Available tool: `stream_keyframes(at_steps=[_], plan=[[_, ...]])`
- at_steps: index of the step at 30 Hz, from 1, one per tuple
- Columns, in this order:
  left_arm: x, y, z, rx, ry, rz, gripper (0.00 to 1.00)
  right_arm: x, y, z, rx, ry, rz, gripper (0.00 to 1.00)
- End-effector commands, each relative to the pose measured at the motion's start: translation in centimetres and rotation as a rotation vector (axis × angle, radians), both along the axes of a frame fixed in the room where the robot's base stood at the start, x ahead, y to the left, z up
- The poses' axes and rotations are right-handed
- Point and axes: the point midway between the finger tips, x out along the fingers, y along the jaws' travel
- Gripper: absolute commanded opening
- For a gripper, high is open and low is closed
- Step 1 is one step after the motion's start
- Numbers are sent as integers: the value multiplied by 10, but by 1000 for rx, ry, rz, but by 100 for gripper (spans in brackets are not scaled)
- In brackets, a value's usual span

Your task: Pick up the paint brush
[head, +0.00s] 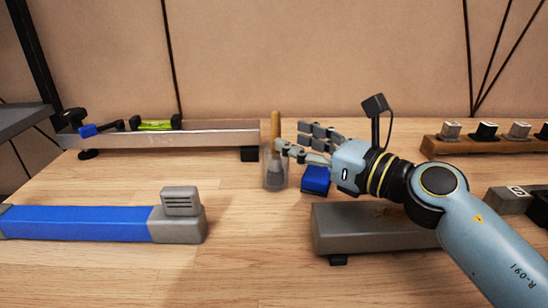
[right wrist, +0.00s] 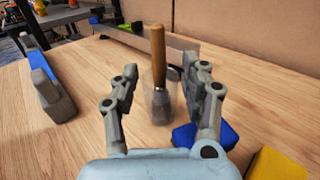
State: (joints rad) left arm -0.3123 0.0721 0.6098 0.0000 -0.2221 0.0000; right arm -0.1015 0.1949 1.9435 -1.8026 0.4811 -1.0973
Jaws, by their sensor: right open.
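The paint brush (head: 275,126) has a plain wooden handle and stands upright, head down, in a clear cup (head: 268,180) on the wooden table. In the right wrist view the brush (right wrist: 157,47) and the cup (right wrist: 149,108) show between and beyond the fingers. My right gripper (head: 290,137) is open and comes from the right, its fingertips beside the brush at about the cup's rim. In the right wrist view, the right gripper (right wrist: 162,72) has one finger on each side of the brush, with nothing clearly held. My left gripper is out of view.
A blue block (head: 316,179) lies close to the right of the cup. A grey box (head: 350,232) lies below my right arm. A long blue bar with a grey end (head: 95,223) lies at left. A metal rail (head: 200,138) stands behind. The front middle table is clear.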

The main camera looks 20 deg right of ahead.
Motion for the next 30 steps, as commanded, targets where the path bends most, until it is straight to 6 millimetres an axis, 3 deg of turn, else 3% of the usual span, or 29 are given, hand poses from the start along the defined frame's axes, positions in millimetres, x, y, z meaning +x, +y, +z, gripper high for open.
stream_keyframes(at_steps=[10, 19, 30], plan=[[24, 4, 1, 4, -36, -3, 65, 40, 24, 3, 4, -1, -2, 46], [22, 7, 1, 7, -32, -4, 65, 46, 28, 2, 2, 0, -1, 46], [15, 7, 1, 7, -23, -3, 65, 46, 27, 2, 2, 0, -1, 0]])
